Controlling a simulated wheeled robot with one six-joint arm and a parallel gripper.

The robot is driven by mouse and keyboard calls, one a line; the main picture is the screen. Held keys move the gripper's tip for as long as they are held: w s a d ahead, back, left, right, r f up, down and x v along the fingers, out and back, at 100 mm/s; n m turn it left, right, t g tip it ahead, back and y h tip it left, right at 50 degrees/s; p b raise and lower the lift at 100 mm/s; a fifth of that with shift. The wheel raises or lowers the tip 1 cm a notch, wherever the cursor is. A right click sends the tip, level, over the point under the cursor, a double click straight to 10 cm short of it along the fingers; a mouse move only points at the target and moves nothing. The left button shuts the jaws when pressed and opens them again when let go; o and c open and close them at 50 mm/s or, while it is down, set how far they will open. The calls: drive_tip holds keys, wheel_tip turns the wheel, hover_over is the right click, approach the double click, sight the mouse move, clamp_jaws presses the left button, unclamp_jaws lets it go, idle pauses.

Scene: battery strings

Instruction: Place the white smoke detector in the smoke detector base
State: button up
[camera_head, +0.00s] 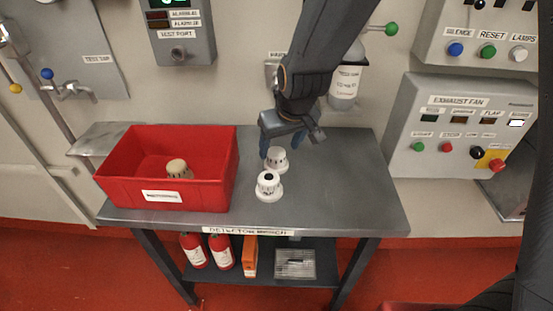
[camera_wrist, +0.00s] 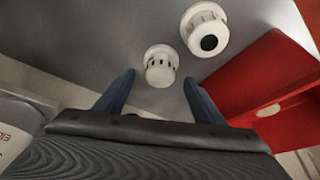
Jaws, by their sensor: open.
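A white, slotted smoke detector (camera_head: 277,158) stands upright on the grey bench, with a wide round flange beneath its body. It also shows in the wrist view (camera_wrist: 160,65), just beyond and between the fingertips. My gripper (camera_head: 291,145) is open above it, its blue fingers apart and empty; the fingers also show in the wrist view (camera_wrist: 159,80). A second white round unit (camera_head: 268,186) with a black disc on top stands in front of it, apart from it; it shows in the wrist view too (camera_wrist: 205,30). I cannot tell whether either flange is the separate detector base.
A red bin (camera_head: 165,193) on the bench's left holds a beige detector (camera_head: 179,169). The grey bench (camera_head: 340,190) is clear on the right. A grey exhaust fan panel (camera_head: 455,125) and a hanging cylinder (camera_head: 345,85) are near the bench's back and right.

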sight(276, 152)
drive_tip(key=shift+p+x, duration=0.35)
drive_tip(key=shift+x, duration=2.1)
drive_tip(key=shift+w+a, duration=0.1)
drive_tip(key=c, duration=1.3)
drive_tip(key=shift+r, duration=0.2)
